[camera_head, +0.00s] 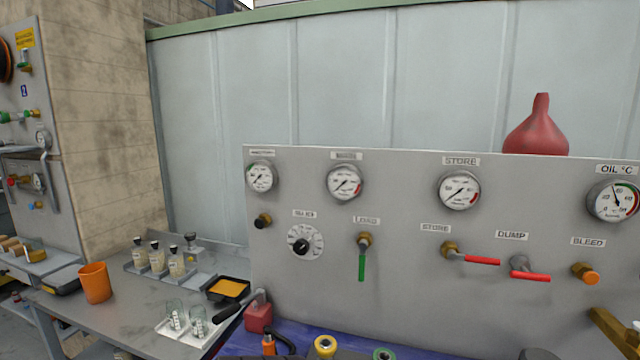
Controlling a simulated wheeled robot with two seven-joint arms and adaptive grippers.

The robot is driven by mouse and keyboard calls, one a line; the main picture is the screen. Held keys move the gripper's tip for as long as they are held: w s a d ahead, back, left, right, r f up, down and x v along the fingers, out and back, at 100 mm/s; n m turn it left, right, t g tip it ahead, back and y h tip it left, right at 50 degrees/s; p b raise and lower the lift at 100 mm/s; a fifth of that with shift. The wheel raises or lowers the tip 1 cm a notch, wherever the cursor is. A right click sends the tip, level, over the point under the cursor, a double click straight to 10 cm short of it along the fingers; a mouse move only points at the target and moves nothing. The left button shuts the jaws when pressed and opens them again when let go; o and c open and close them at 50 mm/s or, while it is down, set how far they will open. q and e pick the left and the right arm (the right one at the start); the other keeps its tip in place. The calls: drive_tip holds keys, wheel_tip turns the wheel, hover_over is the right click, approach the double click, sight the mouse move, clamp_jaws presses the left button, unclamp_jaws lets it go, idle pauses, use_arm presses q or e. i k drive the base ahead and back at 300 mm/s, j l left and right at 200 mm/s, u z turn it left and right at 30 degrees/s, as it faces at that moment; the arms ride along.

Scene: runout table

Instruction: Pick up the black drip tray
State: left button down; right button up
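A black drip tray (245,295) sits on the grey table at the lower left, just left of the gauge panel. It is a shallow square tray with an amber-orange surface inside. A black handle-like bar lies in front of it, near its front edge; I cannot tell whether they touch. Neither my left nor my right gripper shows in the head view.
The grey table (110,322) holds an orange cup (95,283), several sample bottles (157,257) and a white tray (178,336) with glass jars. A red block (258,315) stands right of the drip tray. The gauge panel (400,250) rises on the right.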

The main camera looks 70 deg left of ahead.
sight(225, 289)
drive_tip(key=u, duration=3.1)
drive_tip(key=j+z, duration=0.2)
drive_tip(key=j, duration=0.2)
drive_tip(key=k+j+z, duration=0.2)
drive_tip(key=j, duration=0.15)
drive_tip(key=j+z, duration=0.15)
drive_tip(key=j, duration=0.2)
drive_tip(key=k+j+z, duration=0.2)
drive_tip(key=j, duration=0.15)
drive_tip(key=i, duration=0.05)
